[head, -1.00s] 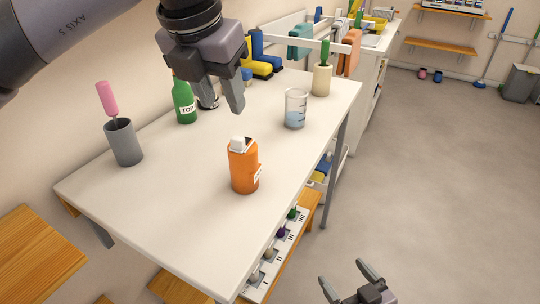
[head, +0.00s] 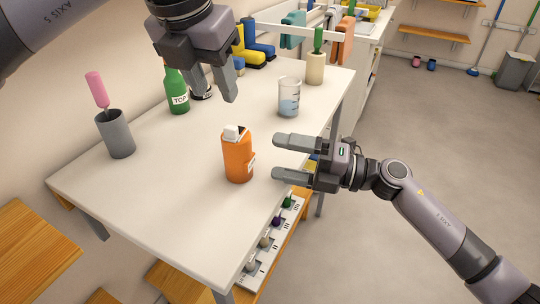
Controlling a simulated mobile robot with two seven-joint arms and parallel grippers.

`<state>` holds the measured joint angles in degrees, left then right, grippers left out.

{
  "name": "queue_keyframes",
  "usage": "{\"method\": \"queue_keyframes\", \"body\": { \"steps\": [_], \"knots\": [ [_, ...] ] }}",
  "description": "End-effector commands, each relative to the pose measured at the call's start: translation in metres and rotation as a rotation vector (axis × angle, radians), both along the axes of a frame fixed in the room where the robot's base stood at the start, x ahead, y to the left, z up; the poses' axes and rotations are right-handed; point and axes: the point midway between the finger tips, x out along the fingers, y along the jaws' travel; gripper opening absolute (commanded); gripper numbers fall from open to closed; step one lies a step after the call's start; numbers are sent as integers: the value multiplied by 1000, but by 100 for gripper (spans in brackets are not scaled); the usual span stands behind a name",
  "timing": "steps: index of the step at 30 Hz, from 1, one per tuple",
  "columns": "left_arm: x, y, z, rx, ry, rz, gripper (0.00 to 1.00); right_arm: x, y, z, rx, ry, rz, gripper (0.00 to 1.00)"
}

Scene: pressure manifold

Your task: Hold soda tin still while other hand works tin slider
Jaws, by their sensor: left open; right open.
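The orange soda tin (head: 238,160) stands upright on the white table, with a label on its right side. A white slider (head: 232,132) sits at its top. My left gripper (head: 214,95) is open and empty, above and behind the tin, pointing down. My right gripper (head: 276,158) is open and empty, to the right of the tin at the table's right edge. Its two fingers point left toward the tin, with a visible gap between fingertips and tin.
The white table (head: 160,205) is clear in front. A grey cup (head: 116,136) with a pink-handled tool (head: 97,90), a green bottle (head: 177,92), a beaker (head: 289,98) and a cream holder (head: 316,68) stand around. A shelf with several small knobs (head: 264,240) sits below the right edge.

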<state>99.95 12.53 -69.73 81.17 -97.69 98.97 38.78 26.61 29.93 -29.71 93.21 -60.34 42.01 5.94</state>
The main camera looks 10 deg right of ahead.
Motion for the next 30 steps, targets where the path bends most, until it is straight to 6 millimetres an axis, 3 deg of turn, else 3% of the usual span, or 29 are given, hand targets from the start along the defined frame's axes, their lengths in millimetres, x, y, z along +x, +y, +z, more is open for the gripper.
{"method": "queue_keyframes", "body": {
  "steps": [9, 15, 23, 30],
  "knots": [
    [0, 0, 0, 0, 0, 0, 43, 9, 27, -3, -508, -724, 129, 91],
    [0, 0, 0, 0, 0, 0, 43, 17, 30, -7, -728, -1053, 217, 91],
    [0, 0, 0, 0, 0, 0, 43, 23, 35, -10, -826, -1202, 266, 91],
    [0, 0, 0, 0, 0, 0, 43, 32, 63, -22, -824, -1203, 265, 91]
  ]
}}
